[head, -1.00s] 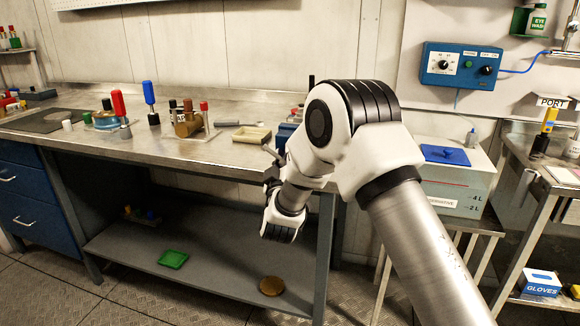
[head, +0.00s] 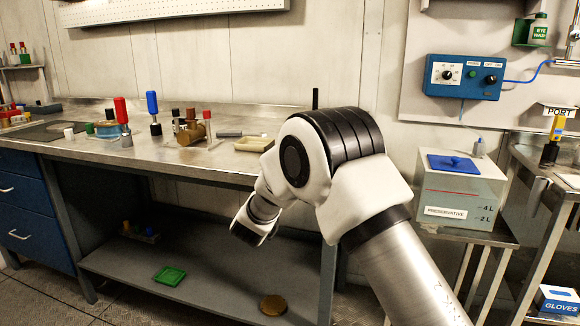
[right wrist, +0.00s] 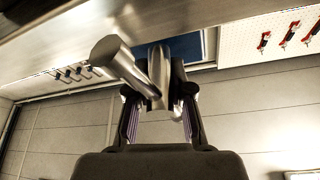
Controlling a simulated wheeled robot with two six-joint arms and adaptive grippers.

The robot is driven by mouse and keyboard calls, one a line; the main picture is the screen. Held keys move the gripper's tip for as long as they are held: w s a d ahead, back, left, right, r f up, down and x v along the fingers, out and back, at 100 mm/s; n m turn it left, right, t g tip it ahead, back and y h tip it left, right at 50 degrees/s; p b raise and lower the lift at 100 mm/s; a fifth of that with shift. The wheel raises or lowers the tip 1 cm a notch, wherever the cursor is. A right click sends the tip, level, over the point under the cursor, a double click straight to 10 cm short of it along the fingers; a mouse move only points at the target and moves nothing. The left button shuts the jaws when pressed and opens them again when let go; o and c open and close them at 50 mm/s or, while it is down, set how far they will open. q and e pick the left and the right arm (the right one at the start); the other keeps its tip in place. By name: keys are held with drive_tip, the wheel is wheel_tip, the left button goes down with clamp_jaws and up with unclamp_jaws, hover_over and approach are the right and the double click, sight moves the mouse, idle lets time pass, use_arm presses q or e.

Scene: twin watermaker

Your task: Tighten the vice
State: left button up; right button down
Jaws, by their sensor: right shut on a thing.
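My right gripper (right wrist: 160,108) is shut on a grey metal bar (right wrist: 157,75) in the right wrist view; the bar appears to be the vice handle. A thicker metal cylinder (right wrist: 112,55) angles off beside it to the upper left. A blue surface (right wrist: 188,46) shows just behind, possibly the vice body. In the head view my right arm stands in front of the bench's right end and hides the vice and the gripper's fingertips. My left gripper is in neither view.
The steel workbench (head: 228,170) carries a red-handled tool (head: 122,112), a blue-handled tool (head: 153,108), a brass part (head: 190,133) and a shallow tray (head: 254,144). A green tray (head: 170,276) lies on the lower shelf. A preservative tank (head: 458,195) stands right of my arm.

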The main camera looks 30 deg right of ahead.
drive_tip(key=m+g+b, duration=0.1)
drive_tip(key=m, duration=0.2)
drive_tip(key=m+g+b, duration=0.1)
drive_tip(key=m+g, duration=0.1)
drive_tip(key=m, duration=0.1)
drive_tip(key=shift+s+d+f+h, duration=0.1)
drive_tip(key=shift+s+h, duration=0.05)
drive_tip(key=shift+h, duration=0.15)
drive_tip(key=m+g+b, duration=0.1)
drive_tip(key=m, duration=0.2)
drive_tip(key=m+g, duration=0.1)
drive_tip(key=m, duration=0.3)
drive_tip(key=shift+s+d+f+g+b, duration=0.1)
drive_tip(key=shift+f+g+b, duration=0.05)
drive_tip(key=shift+g+b, duration=0.25)
drive_tip(key=m, duration=0.1)
drive_tip(key=m+y+b, duration=0.1)
drive_tip(key=m, duration=0.1)
drive_tip(key=m+g+y, duration=0.1)
drive_tip(key=m, duration=0.1)
drive_tip(key=shift+f+b, duration=0.3)
drive_tip(key=m+y, duration=0.1)
drive_tip(key=m, duration=0.1)
drive_tip(key=m+y+b, duration=0.1)
drive_tip(key=m, duration=0.1)
drive_tip(key=shift+f+m+b, duration=0.3)
drive_tip(key=shift+f, duration=0.05)
drive_tip(key=shift+y, duration=0.3)
